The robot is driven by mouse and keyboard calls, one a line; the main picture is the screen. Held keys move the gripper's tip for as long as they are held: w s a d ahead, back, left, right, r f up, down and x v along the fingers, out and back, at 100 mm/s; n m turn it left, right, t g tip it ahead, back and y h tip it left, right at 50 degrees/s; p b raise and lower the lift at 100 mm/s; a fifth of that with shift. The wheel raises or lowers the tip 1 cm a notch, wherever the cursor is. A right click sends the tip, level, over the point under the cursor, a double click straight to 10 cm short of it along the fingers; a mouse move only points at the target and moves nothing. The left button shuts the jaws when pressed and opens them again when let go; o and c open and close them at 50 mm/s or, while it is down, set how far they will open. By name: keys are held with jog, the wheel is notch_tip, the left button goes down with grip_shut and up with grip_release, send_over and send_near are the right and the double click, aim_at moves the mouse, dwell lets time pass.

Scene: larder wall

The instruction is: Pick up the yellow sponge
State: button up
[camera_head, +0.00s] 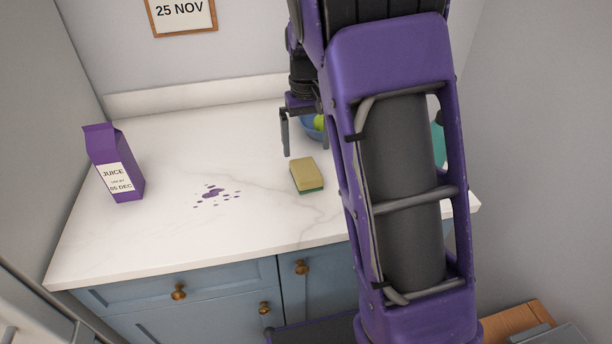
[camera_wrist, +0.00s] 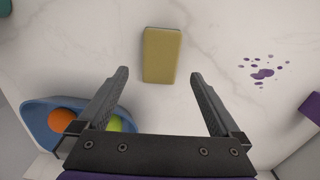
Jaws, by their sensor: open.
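The yellow sponge (camera_head: 307,173) has a green underside and lies flat on the white marble counter, right of the purple spots. It also shows at the top middle of the wrist view (camera_wrist: 162,55), ahead of the fingertips. My gripper (camera_head: 304,146) is open and empty, with its fingers pointing down above the counter, behind the sponge in the head view. In the wrist view my gripper (camera_wrist: 160,76) has its two fingers wide apart, with the sponge in line with the gap between them. My arm hides the right part of the counter in the head view.
A purple juice carton (camera_head: 114,164) stands at the left. Purple spots (camera_head: 217,195) mark the counter (camera_head: 165,235). A blue bowl (camera_wrist: 42,125) with an orange and a green fruit sits close by my gripper. A teal object (camera_head: 438,145) is partly hidden behind my arm.

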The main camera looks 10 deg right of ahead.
aim_at(306, 169)
notch_tip(306, 169, down, 8)
jog(key=shift+a+f+b, duration=0.1)
jog(key=shift+f+b, duration=0.1)
jog(key=shift+b, duration=0.15)
jog(key=c, duration=1.2)
notch_tip(306, 169, up, 10)
jog(key=shift+r+p, duration=0.1)
jog(key=shift+p, duration=0.45)
jog(key=shift+c, duration=0.2)
jog(key=o, duration=0.8)
jog(key=c, duration=0.6)
jog(key=shift+c, duration=0.2)
